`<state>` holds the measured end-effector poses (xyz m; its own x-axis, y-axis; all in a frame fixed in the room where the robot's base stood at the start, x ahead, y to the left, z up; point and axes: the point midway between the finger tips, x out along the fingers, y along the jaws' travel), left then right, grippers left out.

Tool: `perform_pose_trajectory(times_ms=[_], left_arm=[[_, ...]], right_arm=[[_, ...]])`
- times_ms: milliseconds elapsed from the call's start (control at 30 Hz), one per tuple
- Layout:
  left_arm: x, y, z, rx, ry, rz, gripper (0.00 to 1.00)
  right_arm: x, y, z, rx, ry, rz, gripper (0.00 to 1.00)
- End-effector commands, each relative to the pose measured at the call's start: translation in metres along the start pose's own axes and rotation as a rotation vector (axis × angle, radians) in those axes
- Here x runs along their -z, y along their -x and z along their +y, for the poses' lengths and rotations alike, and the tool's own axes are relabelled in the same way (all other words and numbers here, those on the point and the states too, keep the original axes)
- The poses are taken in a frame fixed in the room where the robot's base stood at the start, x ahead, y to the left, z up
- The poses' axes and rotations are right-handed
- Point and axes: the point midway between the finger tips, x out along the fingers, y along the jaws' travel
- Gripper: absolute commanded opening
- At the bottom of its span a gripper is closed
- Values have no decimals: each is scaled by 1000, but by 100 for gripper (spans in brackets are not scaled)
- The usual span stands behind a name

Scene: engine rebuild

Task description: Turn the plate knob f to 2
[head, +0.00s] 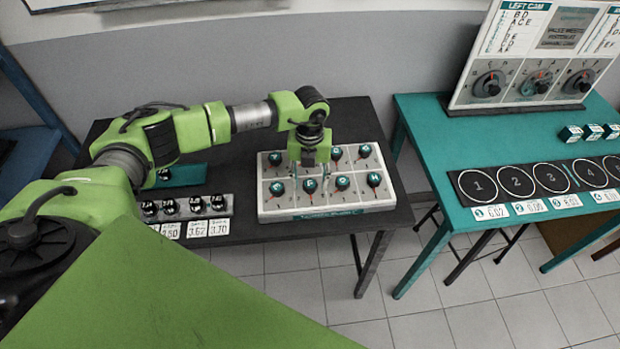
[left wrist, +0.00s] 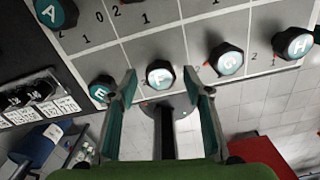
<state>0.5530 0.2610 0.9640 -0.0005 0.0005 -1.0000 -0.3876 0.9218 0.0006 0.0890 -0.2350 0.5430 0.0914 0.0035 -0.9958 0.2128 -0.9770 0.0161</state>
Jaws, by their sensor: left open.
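The white plate box (head: 325,204) stands on the dark table with two rows of dark knobs with teal lettered caps. Knob f (head: 309,186) is in the front row, between knob e (head: 277,187) and knob g (head: 342,183). My left gripper (head: 309,164) points down over it, fingers open. In the left wrist view, knob f (left wrist: 160,77) sits between the two spread fingertips, with a gap on each side visible. Its pointer and the number it faces cannot be made out. My right gripper is not in view.
Knob h (head: 373,180) is at the front row's right end. Small dark parts (head: 193,205) with number cards lie left of the plate. A teal table (head: 425,150) with numbered circles and a dial board (head: 535,50) stands to the right, across a floor gap.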

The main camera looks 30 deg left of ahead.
Motion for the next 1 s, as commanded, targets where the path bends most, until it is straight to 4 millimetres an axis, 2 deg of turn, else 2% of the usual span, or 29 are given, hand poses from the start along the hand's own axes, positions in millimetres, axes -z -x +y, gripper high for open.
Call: perform_pose_trajectory(times_ms=[67,100,233,667,1000], left_arm=[[0,0,0,0,0,0,45],[0,0,0,0,0,0,40],[0,0,0,0,0,0,7],[0,-1,0,2,-54,-1,7],[-2,-4,0,1,-298,-4,7]], right_arm=[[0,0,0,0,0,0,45],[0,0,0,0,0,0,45],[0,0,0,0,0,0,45],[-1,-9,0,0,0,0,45],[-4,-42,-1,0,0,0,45]])
